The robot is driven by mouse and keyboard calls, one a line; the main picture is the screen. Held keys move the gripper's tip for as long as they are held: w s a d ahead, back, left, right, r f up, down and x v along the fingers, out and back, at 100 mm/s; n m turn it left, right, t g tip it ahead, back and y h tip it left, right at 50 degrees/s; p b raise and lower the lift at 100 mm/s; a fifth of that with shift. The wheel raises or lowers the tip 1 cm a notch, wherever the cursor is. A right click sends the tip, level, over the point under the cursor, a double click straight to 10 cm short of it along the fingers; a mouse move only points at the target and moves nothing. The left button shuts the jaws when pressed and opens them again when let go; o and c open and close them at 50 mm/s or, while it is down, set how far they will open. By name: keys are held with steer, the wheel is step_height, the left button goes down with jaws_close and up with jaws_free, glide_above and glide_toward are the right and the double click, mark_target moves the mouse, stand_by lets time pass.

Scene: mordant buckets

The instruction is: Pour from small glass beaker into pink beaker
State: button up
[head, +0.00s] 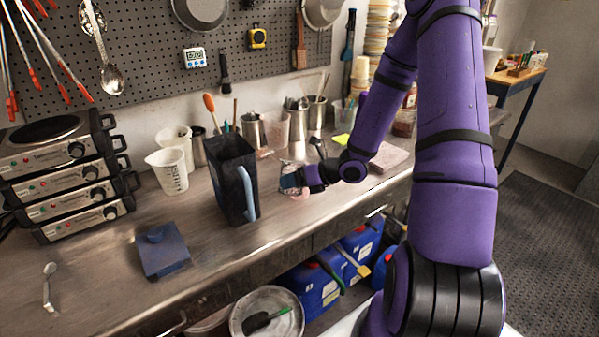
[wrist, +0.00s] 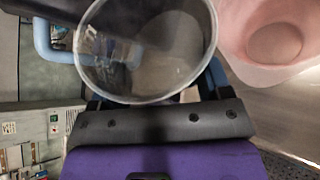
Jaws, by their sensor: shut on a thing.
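My gripper (head: 293,182) is shut on the small glass beaker (wrist: 143,98), a clear round vessel whose mouth fills the upper middle of the wrist view. Its grey inside shows through the mouth; I cannot tell how much it holds. The pink beaker (wrist: 252,62) is beside it at the upper right of the wrist view, with its mouth and round bottom showing. In the head view only a small pink patch of it (head: 303,194) shows by my gripper, the rest hidden. No stream between the two beakers is visible.
A tall dark jug (head: 232,180) with a light blue handle stands just left of my gripper. A blue scale-like box (head: 163,252), white plastic beakers (head: 168,172) and stacked hotplates (head: 65,180) are further left. Metal cups stand behind, near the pegboard. The bench front is fairly clear.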

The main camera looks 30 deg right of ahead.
steer(key=shift+w+d+r+m, duration=0.1)
steer(key=shift+r+m, duration=0.05)
steer(key=shift+r, duration=0.3)
steer(key=shift+d+r+m, duration=0.1)
steer(key=shift+r+m, duration=0.05)
steer(key=shift+r, duration=0.25)
steer(key=shift+w+d+r+m+g+y, duration=0.1)
steer(key=shift+r+m+g+y, duration=0.3)
steer(key=shift+r+m+y, duration=0.15)
stand_by(1.2)
steer(key=shift+f+m+g+y+p, duration=0.65)
steer(key=shift+m+y+p, duration=0.3)
steer(key=shift+m, duration=0.2)
stand_by(4.2)
